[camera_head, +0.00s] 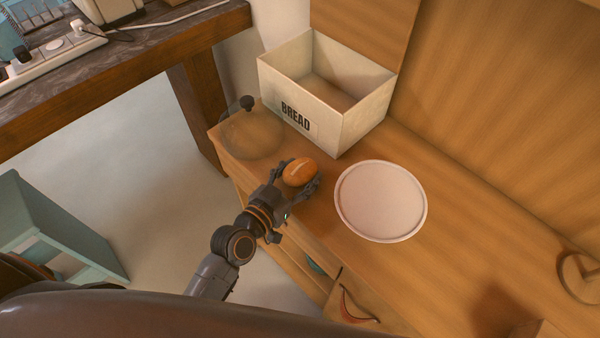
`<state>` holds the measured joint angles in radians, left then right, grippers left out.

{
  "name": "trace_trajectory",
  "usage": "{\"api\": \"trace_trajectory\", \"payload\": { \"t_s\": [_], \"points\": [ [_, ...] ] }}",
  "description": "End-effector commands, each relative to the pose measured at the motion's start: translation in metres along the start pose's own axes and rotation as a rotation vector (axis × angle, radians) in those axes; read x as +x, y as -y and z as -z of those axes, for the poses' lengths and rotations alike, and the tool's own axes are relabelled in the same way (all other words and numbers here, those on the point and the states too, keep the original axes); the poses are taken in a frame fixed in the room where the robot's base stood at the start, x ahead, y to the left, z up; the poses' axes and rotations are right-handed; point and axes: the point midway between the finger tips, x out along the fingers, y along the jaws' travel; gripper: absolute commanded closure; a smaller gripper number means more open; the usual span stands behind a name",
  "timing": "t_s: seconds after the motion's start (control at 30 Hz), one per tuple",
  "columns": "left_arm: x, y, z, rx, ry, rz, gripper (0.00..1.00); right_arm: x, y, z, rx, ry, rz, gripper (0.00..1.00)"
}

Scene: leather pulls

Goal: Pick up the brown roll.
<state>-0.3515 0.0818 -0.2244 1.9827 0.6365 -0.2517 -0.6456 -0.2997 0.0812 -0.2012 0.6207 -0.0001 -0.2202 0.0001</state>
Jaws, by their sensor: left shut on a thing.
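The brown roll (300,172) is an orange-brown oval with a pale slit along its top. It is at the left part of the wooden cabinet top, between the glass lid and the white plate. My left gripper (297,184) comes in from the lower left and is shut on the roll, with a finger on each side of it. I cannot tell whether the roll touches the wood below. My right gripper is not in view.
An open white bread box (347,128) stands behind the roll. A clear domed lid (252,135) with a dark knob is to the left. A round white plate (381,201) lies to the right.

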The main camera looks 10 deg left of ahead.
Motion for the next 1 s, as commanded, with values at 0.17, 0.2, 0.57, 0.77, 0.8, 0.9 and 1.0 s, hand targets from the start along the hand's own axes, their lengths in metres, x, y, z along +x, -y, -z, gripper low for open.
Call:
{"api": "trace_trajectory", "payload": {
  "t_s": [0.17, 0.2, 0.57, 0.77, 0.8, 0.9, 1.0],
  "points": [
    [-0.004, 0.000, 0.026, 0.000, -0.006, 0.002, 0.73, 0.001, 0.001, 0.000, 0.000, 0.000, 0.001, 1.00],
    [-0.010, -0.001, 0.031, -0.001, -0.003, 0.001, 0.73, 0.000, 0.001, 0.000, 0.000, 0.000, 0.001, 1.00],
    [-0.085, -0.012, 0.079, 0.002, 0.003, -0.001, 0.73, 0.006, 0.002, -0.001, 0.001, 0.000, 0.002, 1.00],
    [-0.125, -0.018, 0.098, 0.002, 0.007, -0.002, 0.73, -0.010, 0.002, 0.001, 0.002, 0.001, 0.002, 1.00],
    [-0.130, -0.019, 0.100, 0.002, 0.006, -0.002, 0.73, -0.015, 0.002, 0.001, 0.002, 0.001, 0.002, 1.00],
    [-0.141, -0.021, 0.101, 0.001, 0.004, -0.001, 0.73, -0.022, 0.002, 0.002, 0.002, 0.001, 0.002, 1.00],
    [-0.148, -0.021, 0.102, 0.001, 0.003, -0.001, 0.73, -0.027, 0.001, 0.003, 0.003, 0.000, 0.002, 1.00]
  ]
}}
